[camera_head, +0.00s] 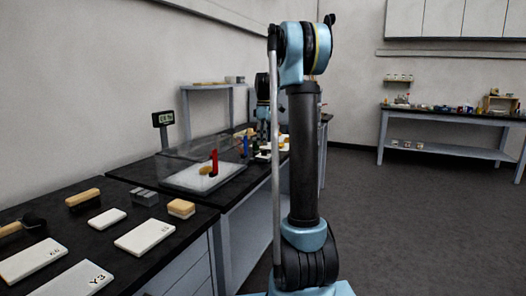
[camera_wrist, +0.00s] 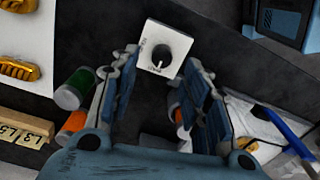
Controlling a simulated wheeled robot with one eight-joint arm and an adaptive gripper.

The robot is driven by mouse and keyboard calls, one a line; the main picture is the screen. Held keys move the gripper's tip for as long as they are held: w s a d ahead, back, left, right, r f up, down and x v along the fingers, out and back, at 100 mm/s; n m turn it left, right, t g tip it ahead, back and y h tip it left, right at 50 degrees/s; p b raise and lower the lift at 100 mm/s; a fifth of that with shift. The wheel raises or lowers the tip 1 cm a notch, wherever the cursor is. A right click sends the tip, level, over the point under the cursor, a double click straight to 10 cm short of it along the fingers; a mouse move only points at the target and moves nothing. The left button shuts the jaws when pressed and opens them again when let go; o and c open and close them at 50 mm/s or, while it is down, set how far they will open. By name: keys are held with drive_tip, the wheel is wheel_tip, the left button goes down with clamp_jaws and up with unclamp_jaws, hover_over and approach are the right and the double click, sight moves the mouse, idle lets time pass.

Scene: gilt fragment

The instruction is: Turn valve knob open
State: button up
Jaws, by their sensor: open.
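The valve knob (camera_wrist: 161,57) is a round black dial with a pale pointer line. It sits on a small white square plate (camera_wrist: 151,32) with faint markings, near the top middle of the wrist view. My gripper (camera_wrist: 158,72) is open, with one finger on each side of the lower part of the plate. The knob lies between and slightly beyond the fingertips. I cannot tell whether either finger touches the plate. In the head view my gripper is far off by the bench and mostly hidden behind my arm, and I cannot make out the knob there.
A green-topped cylinder (camera_wrist: 72,90) lies left of the left finger. Orange parts lie near both fingers. Gold pieces (camera_wrist: 18,70) rest on a white sheet at left, and a blue box (camera_wrist: 285,20) stands at upper right. Dark bench surface is bare around the plate.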

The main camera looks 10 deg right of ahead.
sight(264, 153)
drive_tip(key=shift+f, duration=2.45)
drive_tip(key=shift+c, duration=0.6)
clamp_jaws()
